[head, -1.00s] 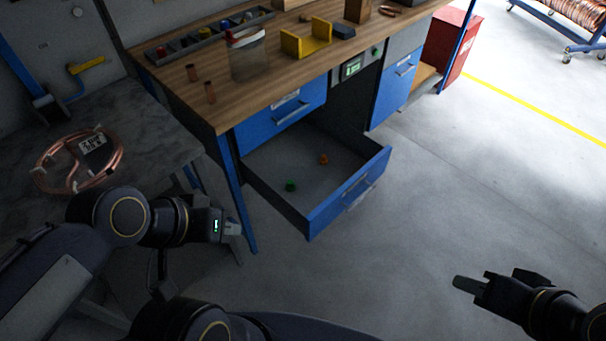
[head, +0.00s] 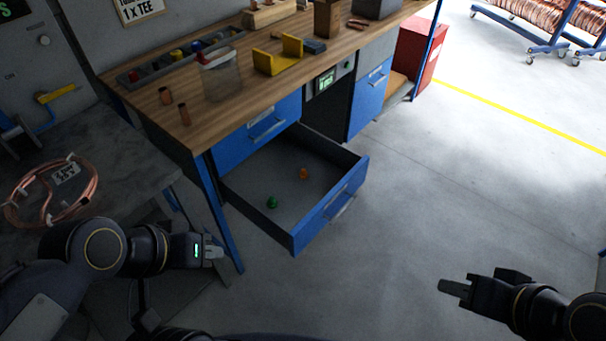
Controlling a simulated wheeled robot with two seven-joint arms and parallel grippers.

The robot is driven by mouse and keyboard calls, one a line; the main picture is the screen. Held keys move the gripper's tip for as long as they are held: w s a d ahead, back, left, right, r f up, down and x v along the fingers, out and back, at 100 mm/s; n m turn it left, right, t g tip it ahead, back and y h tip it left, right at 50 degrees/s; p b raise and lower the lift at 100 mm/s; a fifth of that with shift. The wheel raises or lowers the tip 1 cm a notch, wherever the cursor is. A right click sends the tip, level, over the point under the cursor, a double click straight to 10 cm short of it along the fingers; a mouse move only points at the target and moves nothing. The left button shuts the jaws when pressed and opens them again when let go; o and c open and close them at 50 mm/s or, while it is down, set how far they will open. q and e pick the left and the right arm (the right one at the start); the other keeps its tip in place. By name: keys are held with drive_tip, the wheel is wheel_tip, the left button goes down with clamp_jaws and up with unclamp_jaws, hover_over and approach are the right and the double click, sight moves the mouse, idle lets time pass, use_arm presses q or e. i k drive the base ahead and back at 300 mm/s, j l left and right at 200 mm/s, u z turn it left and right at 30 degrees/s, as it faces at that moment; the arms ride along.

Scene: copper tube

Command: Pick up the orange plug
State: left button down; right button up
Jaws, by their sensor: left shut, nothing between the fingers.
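The small orange plug (head: 304,174) lies on the floor of the open blue drawer (head: 326,213), toward its back right. A green plug (head: 272,202) lies in the same drawer, nearer the front left. My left gripper (head: 216,252) is shut and empty, left of the drawer and apart from it, near the bench leg. My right gripper (head: 452,288) is over the floor at the lower right, well away from the drawer. Its fingers show edge-on, so I cannot tell whether it is open. Nothing hides the orange plug.
The wooden workbench (head: 232,92) above the drawer holds a jar (head: 219,80), a yellow bracket (head: 280,56) and short copper pieces. A grey table (head: 120,160) with a copper coil (head: 52,192) stands left. The floor right of the drawer is clear.

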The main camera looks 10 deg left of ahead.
sight(303, 174)
drive_tip(key=u, duration=1.3)
drive_tip(key=l+u, duration=0.3)
drive_tip(key=u, duration=0.15)
drive_tip(key=l+u, duration=0.65)
drive_tip(key=u, duration=0.3)
drive_tip(key=k+l+u, duration=0.1)
drive_tip(key=l, duration=0.25)
drive_tip(key=k+l+u, duration=0.1)
drive_tip(key=l, duration=0.25)
drive_tip(key=k+l, duration=0.2)
drive_tip(key=l, duration=0.15)
drive_tip(key=k+l+u, duration=0.15)
drive_tip(key=l, duration=0.75)
